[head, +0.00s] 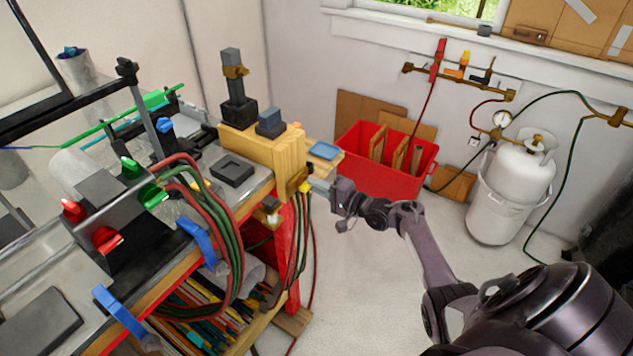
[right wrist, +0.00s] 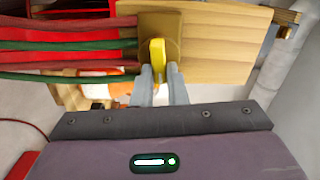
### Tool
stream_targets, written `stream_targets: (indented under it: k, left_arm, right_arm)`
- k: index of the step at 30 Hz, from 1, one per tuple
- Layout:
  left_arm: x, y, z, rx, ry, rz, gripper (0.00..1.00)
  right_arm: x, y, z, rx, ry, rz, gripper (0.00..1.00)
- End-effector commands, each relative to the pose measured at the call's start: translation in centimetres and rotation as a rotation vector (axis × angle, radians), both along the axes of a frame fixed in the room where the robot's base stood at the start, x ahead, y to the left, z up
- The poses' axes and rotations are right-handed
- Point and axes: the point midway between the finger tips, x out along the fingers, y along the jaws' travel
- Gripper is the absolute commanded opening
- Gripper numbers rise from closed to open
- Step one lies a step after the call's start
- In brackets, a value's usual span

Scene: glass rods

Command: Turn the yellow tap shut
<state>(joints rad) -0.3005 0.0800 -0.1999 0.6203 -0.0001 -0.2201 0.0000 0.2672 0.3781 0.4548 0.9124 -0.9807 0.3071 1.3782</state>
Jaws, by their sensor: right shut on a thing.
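The yellow tap (head: 304,186) is at the front corner of the bench, below the wooden block, where several hoses meet. In the right wrist view its yellow handle (right wrist: 158,58) stands upright in the picture on a brass-brown body fixed to wood. My right gripper (head: 322,189) reaches the tap from the right. In the right wrist view its two grey fingers (right wrist: 159,80) are shut on the lower part of the handle, which is partly hidden between them. My left gripper is in neither view.
Red and green hoses (right wrist: 70,46) run left from the tap. A wooden block (head: 262,150) sits above it on the bench. A red bin (head: 405,195) and a white gas cylinder (head: 512,190) stand behind my right arm. Open floor lies right of the bench.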

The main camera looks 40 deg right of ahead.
Motion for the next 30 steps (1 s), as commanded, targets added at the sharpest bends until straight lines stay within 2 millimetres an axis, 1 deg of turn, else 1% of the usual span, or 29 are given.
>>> stream_targets:
  k: [1,9,24,25,30]
  left_arm:
    - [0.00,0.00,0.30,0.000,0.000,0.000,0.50]
    - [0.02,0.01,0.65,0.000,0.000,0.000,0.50]
    - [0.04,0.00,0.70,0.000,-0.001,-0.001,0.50]
    - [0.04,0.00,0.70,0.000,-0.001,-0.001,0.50]
    - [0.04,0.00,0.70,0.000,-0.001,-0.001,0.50]
  right_arm:
    - [0.02,-0.11,0.13,0.023,0.009,-0.003,0.00]
    - [0.03,-0.12,-0.03,0.100,0.040,-0.003,0.00]
    - [0.01,-0.12,-0.13,0.117,0.048,-0.003,0.00]
    - [0.01,-0.13,-0.13,0.117,0.048,-0.003,0.14]
    - [0.01,-0.10,-0.14,0.116,0.048,-0.002,0.35]
